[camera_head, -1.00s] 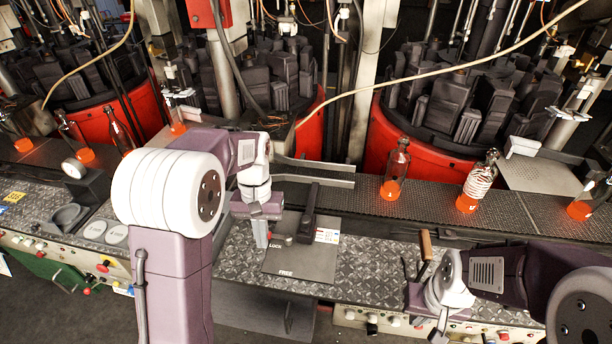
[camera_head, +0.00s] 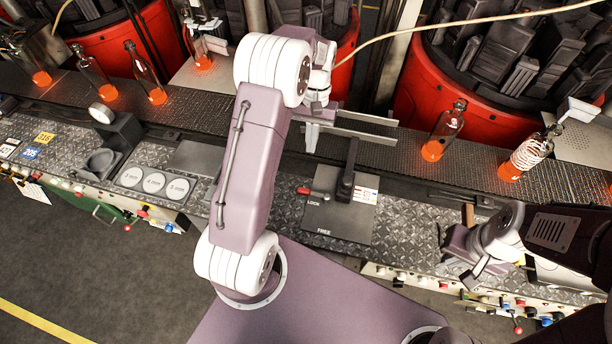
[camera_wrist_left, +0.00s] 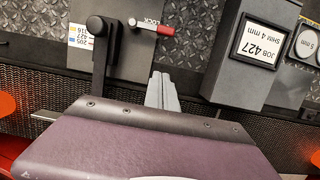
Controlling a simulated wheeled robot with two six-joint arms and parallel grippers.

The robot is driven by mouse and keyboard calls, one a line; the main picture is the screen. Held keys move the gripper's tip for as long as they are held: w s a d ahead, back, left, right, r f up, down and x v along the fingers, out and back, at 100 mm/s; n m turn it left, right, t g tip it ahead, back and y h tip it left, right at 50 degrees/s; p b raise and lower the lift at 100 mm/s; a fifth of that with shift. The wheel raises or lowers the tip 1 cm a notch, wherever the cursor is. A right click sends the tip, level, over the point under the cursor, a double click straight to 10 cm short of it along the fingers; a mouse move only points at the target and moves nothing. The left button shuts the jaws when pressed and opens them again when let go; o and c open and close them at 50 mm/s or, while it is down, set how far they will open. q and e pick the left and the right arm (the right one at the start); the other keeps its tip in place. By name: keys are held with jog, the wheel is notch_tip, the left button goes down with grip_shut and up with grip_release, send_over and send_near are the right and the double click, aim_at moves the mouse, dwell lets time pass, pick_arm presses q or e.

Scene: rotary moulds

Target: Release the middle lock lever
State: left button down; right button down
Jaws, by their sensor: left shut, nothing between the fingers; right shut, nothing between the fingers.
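A dark plate marked LOCK and FREE (camera_head: 345,225) lies on the bench in the head view. A small red-handled lever (camera_head: 305,190) on it points left, beside the word LOCK. A black lever arm (camera_head: 348,175) stands on the plate, running back toward the conveyor. In the left wrist view, the red handle (camera_wrist_left: 155,28) and the black lever arm (camera_wrist_left: 103,45) show near the top. My left gripper (camera_head: 312,142) is shut and empty, behind the plate near the guide rails. Its fingers (camera_wrist_left: 162,90) show together, apart from both levers. My right gripper (camera_head: 468,272) is shut and empty, right of the plate.
Bottles with glowing orange bases (camera_head: 441,130) stand along the conveyor (camera_head: 410,165). Metal guide rails (camera_head: 365,118) lie close to my left gripper. A job display box (camera_wrist_left: 255,50) stands beside the plate. Red rotary moulds (camera_head: 395,110) are behind.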

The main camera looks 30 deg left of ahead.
aim_at(313, 194)
pick_arm(q)
jog(key=p+x, duration=0.1)
jog(key=x, duration=0.8)
jog(key=shift+s+d, duration=0.1)
jog(key=s, duration=0.1)
jog(key=s+p, duration=0.1)
jog(key=s, duration=0.1)
jog(key=shift+s+d+r, duration=0.15)
jog(key=shift+d+r, duration=0.05)
jog(key=shift+d, duration=0.2)
jog(key=shift+s+d, duration=0.1)
jog(key=shift+s, duration=0.25)
jog(key=shift+f, duration=0.1)
jog(key=shift+w, duration=0.15)
